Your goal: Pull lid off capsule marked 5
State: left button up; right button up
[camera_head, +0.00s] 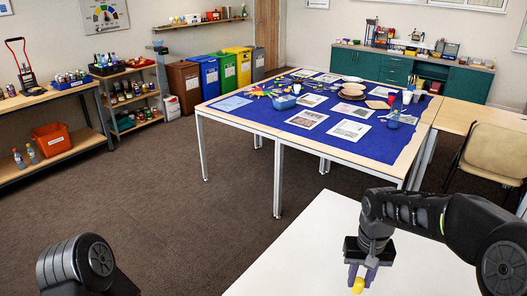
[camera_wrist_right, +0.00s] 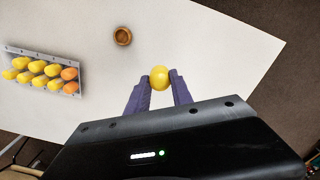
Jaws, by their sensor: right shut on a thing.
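My right gripper (camera_head: 363,277) is shut on a yellow rounded thing, which looks like a capsule or its lid (camera_wrist_right: 159,77). In the right wrist view the fingertips (camera_wrist_right: 157,88) press on it from both sides, above the white table. Its yellow end also shows below the fingers in the head view (camera_head: 356,285). A grey rack (camera_wrist_right: 70,93) in the right wrist view holds several yellow capsules (camera_wrist_right: 37,66) and orange ones (camera_wrist_right: 69,74) in two rows. I can read no number on any capsule. My left gripper is out of view; only part of my left arm shows.
A small brown round cup or bowl (camera_wrist_right: 123,36) stands on the white table (camera_head: 305,250), apart from the gripper. The table between rack and cup is clear. A blue-covered table (camera_head: 270,112) with papers and tools stands beyond, with bins (camera_head: 208,77) behind it.

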jog(key=shift+n, duration=0.8)
jog(key=a, duration=0.1)
jog(key=w+a+r, duration=0.1)
jog(key=a, duration=0.1)
jog(key=w+a, duration=0.1)
jog(key=shift+w+a+r, duration=0.15)
jog(key=shift+a+r, duration=0.1)
jog(key=shift+a, duration=0.05)
jog(key=s+a+f+n, duration=0.1)
jog(key=a+f+n, duration=0.1)
jog(key=a+n, duration=0.2)
jog(key=s+a+f+n, duration=0.1)
jog(key=a+n, duration=0.3)
jog(key=a, duration=0.7)
jog(key=shift+s+a+f, duration=0.25)
jog(key=shift+f, duration=0.2)
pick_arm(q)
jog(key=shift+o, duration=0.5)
